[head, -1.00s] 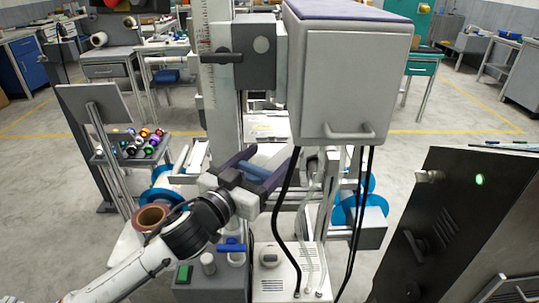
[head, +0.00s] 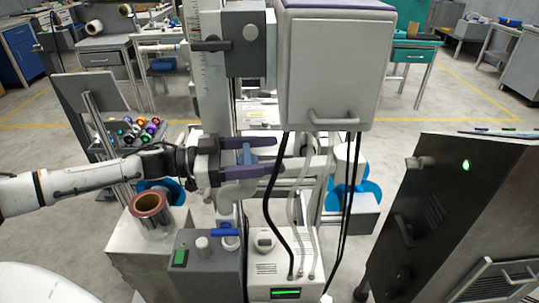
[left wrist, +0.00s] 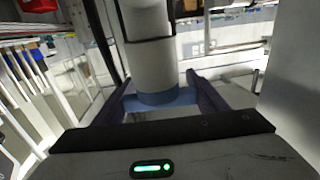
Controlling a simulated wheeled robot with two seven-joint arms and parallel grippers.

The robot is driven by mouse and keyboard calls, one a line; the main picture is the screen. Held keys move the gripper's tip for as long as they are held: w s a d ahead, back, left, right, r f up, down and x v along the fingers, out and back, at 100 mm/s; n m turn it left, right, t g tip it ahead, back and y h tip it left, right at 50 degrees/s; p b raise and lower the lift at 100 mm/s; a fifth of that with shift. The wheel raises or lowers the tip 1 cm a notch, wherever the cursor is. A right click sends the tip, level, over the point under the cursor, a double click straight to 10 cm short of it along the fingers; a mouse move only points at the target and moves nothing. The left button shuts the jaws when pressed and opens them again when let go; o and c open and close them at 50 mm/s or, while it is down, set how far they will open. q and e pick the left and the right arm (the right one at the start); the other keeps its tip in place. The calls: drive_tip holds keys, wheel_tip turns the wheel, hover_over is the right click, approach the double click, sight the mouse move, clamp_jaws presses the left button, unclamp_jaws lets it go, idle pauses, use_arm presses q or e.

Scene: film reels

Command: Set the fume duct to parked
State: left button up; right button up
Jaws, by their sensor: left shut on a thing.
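My left gripper (head: 277,156) reaches in from the left below the grey cabinet, with its two dark purple fingers pointing right. It is shut on a blue part (head: 246,153) between the fingers. In the left wrist view, a pale cylinder with a blue lower end (left wrist: 160,98) stands between the fingers of the left gripper (left wrist: 150,80); I take it for the fume duct. Its full length and any parked mark are hidden or too small to tell. My right gripper is not in view.
The grey cabinet (head: 325,70) with a handle overhangs on the right, with black cables (head: 351,200) hanging below. A copper-coloured reel (head: 150,208) stands below my left arm. A grey control box (head: 208,265) and a white unit (head: 272,265) stand below. A dark cabinet (head: 450,200) is at right.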

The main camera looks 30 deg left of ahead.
use_arm(q)
drive_tip(key=shift+s+m+g+h, duration=0.15)
drive_tip(key=shift+m+g+h, duration=0.45)
drive_tip(key=shift+m+g, duration=0.15)
drive_tip(key=shift+d, duration=0.1)
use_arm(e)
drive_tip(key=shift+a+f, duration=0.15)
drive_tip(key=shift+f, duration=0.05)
use_arm(q)
drive_tip(key=shift+s+g, duration=0.15)
drive_tip(key=shift+g, duration=0.1)
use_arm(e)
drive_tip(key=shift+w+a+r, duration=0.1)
use_arm(q)
drive_tip(key=o, duration=1.2)
drive_tip(key=v, duration=0.4)
drive_tip(key=b+v, duration=0.1)
drive_tip(key=v, duration=0.4)
drive_tip(key=shift+f+b, duration=0.25)
drive_tip(key=shift+b, duration=0.05)
drive_tip(key=shift+s+a+r, duration=0.1)
drive_tip(key=shift+s+a, duration=0.1)
drive_tip(key=shift+a, duration=0.35)
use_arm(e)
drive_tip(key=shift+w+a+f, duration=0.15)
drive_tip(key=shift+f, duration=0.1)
